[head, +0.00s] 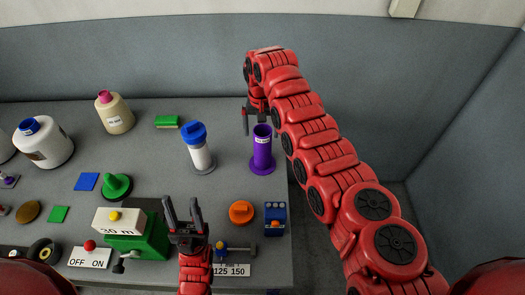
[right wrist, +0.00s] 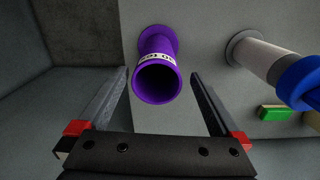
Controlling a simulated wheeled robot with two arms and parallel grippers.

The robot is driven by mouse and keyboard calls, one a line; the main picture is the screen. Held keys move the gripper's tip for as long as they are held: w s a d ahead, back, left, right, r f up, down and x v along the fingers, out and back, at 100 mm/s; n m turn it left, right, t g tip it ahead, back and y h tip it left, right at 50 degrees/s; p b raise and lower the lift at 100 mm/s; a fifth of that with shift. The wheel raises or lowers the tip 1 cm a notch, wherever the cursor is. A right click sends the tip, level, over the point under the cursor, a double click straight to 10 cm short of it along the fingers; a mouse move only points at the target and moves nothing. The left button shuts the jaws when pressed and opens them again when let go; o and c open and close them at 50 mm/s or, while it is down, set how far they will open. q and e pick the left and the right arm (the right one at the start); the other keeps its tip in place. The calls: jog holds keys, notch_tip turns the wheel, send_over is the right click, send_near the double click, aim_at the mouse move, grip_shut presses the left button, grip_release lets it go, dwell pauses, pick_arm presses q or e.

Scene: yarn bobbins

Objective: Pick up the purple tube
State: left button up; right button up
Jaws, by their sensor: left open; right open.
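The purple tube (head: 263,148) stands upright on a round purple base near the right edge of the table, with a white label near its top. In the right wrist view the tube (right wrist: 157,72) is seen from above its open end, between the two fingers and beyond their tips. My right gripper (head: 255,119) is open and empty, just behind and above the tube in the head view; it also shows in the right wrist view (right wrist: 160,84). My left gripper (head: 184,204) is open and empty at the front of the table, left of the tube.
A white bobbin with a blue cap (head: 199,152) stands left of the tube. An orange knob (head: 241,212) and a blue box (head: 275,218) lie in front of it. A green block (head: 167,121) lies further back. The table's right edge is close to the tube.

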aim_at(262, 133)
jog(key=f, duration=0.2)
jog(key=f+b, duration=0.1)
jog(key=f, duration=0.1)
jog(key=shift+w+d, duration=0.2)
jog(key=shift+c, duration=1.1)
grip_shut()
